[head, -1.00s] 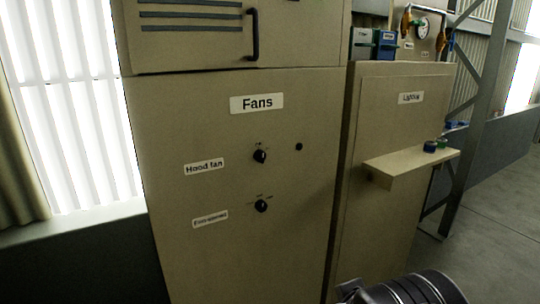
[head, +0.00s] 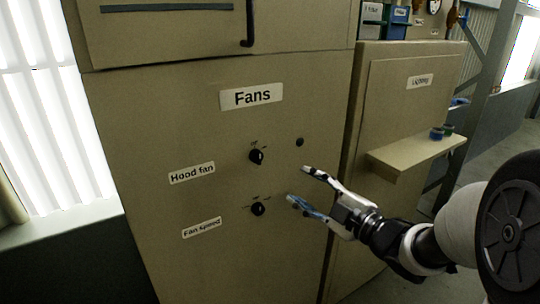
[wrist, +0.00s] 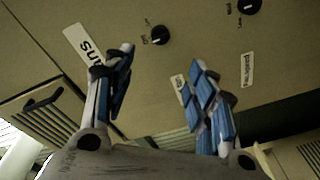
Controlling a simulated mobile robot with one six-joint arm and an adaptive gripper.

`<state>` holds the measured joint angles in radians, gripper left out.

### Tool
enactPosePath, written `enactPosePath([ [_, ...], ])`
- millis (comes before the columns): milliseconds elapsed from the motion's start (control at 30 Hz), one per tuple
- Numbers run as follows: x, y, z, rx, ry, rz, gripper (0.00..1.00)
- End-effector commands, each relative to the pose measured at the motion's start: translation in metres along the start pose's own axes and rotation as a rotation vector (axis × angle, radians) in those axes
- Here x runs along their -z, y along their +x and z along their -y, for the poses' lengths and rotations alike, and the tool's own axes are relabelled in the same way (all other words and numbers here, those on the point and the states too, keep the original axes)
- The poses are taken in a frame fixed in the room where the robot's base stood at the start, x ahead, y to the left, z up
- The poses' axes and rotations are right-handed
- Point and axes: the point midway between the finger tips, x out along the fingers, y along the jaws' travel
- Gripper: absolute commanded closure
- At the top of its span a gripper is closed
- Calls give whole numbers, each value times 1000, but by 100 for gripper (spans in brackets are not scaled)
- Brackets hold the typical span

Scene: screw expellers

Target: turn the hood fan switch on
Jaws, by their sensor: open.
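The hood fan switch is a small black rotary knob (head: 256,157) on the beige cabinet front, right of the "Hood fan" label (head: 192,172). It also shows at the top of the wrist view (wrist: 160,35). Its pointer setting is too small to read. A similar fan speed knob (head: 258,208) sits below it. My gripper (head: 299,185) is open and empty, to the right of both knobs in the head view, apart from the hood fan knob. In the wrist view its blue-padded fingers (wrist: 160,58) partly hide the hood fan label.
A "Fans" sign (head: 251,96) is above the knobs, and a black handle (head: 249,25) is higher up. A small dark round spot (head: 299,142) is near the upper finger. A shelf (head: 417,153) juts out from the lighting cabinet at right.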

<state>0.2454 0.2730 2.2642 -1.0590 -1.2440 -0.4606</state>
Motion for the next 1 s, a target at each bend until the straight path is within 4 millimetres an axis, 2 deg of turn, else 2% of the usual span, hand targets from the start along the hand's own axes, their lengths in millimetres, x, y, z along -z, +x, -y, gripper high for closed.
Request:
enactPosePath([
  [167, 1, 24, 1, 2, 0, -5, 48],
  [700, 1, 138, 1, 0, 1, -2, 48],
  [833, 1, 157, 0, 0, 0, -2, 48],
  [1000, 0, 169, 0, -2, 1, 1, 48],
])
